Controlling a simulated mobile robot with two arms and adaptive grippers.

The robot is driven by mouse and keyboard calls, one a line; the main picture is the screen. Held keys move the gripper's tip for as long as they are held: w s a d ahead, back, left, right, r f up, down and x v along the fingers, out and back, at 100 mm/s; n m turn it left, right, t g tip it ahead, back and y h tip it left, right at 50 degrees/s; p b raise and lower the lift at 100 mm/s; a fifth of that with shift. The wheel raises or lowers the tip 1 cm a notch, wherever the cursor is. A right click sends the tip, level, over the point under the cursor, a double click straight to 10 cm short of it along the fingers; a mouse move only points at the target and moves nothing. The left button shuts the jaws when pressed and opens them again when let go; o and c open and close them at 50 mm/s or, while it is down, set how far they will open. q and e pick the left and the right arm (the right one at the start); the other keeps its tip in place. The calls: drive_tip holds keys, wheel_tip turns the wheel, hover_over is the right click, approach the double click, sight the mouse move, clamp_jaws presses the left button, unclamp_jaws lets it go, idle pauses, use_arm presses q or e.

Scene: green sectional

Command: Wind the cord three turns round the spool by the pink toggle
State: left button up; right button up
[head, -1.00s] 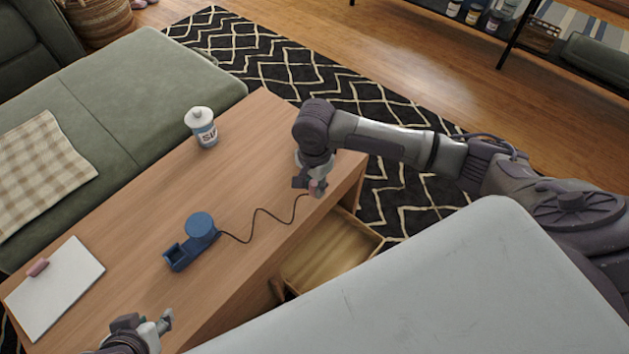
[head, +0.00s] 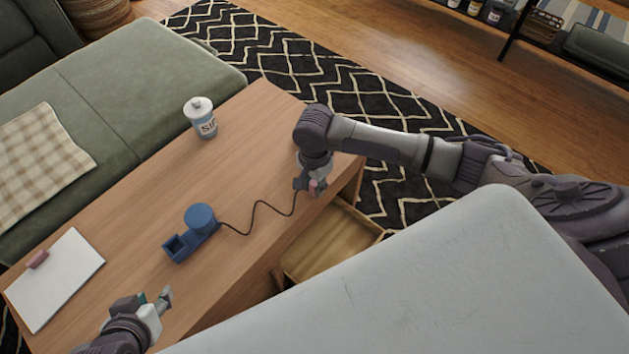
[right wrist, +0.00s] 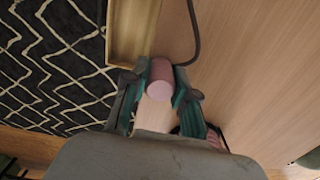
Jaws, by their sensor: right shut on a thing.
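The blue spool (head: 200,217) stands on the wooden table, joined to a blue base with a square open box (head: 180,246). A dark cord (head: 262,207) runs from the spool in a wavy line along the table to my right gripper (head: 310,185). That gripper is shut on the pink toggle (head: 316,188) near the table's right end. In the right wrist view the toggle (right wrist: 160,78) sits between the teal finger pads, with the cord (right wrist: 194,35) beyond. My left gripper (head: 146,298) is open and empty at the table's near edge, below the spool base.
A clipboard (head: 54,280) with a pink clip lies at the left end of the wooden table (head: 245,130). An open drawer (head: 330,245) juts out beneath the right gripper. The tabletop around the spool is mostly clear.

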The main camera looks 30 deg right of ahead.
drive_tip(key=shift+f, duration=0.2)
drive_tip(key=o, duration=1)
wheel_tip(320, 180, up, 12)
drive_tip(key=shift+r, duration=0.1)
